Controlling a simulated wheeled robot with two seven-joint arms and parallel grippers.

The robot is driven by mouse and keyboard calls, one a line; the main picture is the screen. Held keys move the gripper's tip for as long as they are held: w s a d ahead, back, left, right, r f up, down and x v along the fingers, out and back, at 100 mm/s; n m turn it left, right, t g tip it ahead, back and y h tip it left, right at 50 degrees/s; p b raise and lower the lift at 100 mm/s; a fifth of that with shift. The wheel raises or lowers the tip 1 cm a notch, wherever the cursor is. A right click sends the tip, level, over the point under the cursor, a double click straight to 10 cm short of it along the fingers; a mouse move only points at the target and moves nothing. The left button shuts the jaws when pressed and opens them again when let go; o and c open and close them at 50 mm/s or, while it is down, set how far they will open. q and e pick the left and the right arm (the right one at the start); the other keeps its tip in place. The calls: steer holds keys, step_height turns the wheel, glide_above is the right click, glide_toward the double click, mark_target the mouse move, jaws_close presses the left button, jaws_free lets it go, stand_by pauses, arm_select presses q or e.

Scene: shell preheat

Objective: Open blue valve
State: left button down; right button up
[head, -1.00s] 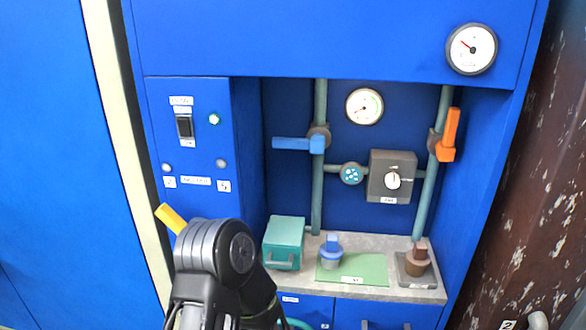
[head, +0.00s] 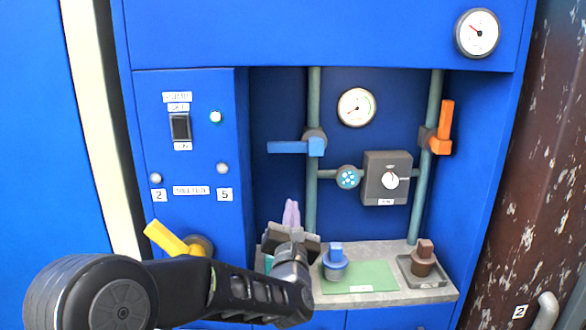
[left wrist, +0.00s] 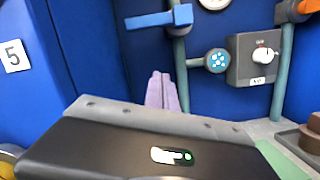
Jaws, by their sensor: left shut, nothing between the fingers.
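The blue valve (head: 298,147) is a blue lever on the left vertical pipe. Its handle lies horizontally, pointing left, across the pipe. It also shows at the top of the left wrist view (left wrist: 160,18). My left gripper (head: 291,212) is below the valve, in front of the recess, with its pale purple fingers pointing up and together. In the left wrist view the fingers (left wrist: 162,92) are closed, empty and apart from the lever. My right gripper is in neither view.
An orange lever (head: 444,128) stands upright on the right pipe. A grey dial box (head: 387,180) and a gauge (head: 357,107) sit between the pipes. A blue-topped plug (head: 335,264) and a brown one (head: 424,260) stand on the shelf. A yellow lever (head: 166,239) is at lower left.

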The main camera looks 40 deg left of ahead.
mark_target(295, 147)
arm_select(q)
steer(key=n, duration=0.1)
steer(key=n+y, duration=0.1)
steer(key=n, duration=0.1)
steer(key=r+n, duration=0.1)
steer(key=shift+s+a+r+n, duration=0.1)
steer(key=shift+s+a+n, duration=0.25)
steer(key=shift+n, duration=0.05)
steer(key=shift+w, duration=0.1)
steer(key=w+a+r+p, duration=0.3)
steer(key=w+a+r, duration=0.3)
steer(key=w, duration=0.1)
steer(key=shift+w+r+p, duration=0.2)
steer(key=shift+w+p, duration=0.1)
steer(key=shift+p, duration=0.1)
steer(key=shift+d, duration=0.1)
steer(key=shift+s+r+m+b, duration=0.1)
steer(key=shift+r+m+b, duration=0.1)
steer(key=shift+m+b, duration=0.35)
